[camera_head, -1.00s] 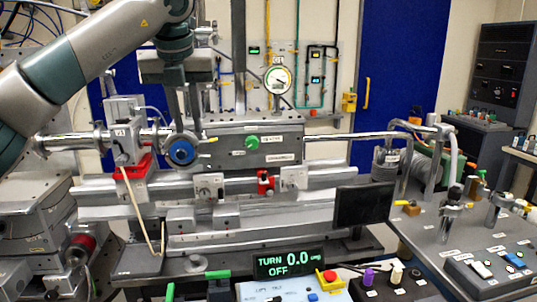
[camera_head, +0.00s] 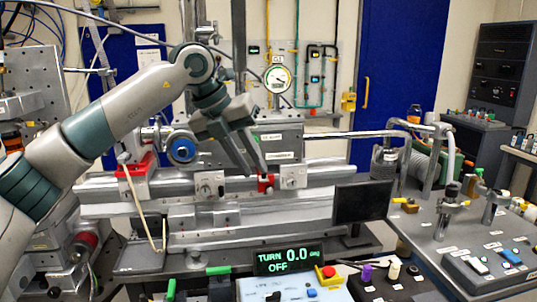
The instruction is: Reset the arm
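My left arm comes in from the left, and its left gripper (camera_head: 255,170) hangs in front of the grey instrument body (camera_head: 287,135). Its two fingers point down and to the right, with a gap between them and nothing seen in it. The fingertips appear just above the small red clamp (camera_head: 266,184) on the rail; whether they touch it I cannot tell. The gripper covers the place of the green knob. The blue round knob (camera_head: 181,150) is left of the gripper and clear of it. My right gripper is not in view.
A horizontal metal rail (camera_head: 318,171) runs across the bench. A dark monitor (camera_head: 361,202) stands at its right end. A display (camera_head: 288,261) reads "TURN 0.0 deg OFF". A control box with a red button (camera_head: 327,272) is in front. A pressure gauge (camera_head: 277,78) hangs behind.

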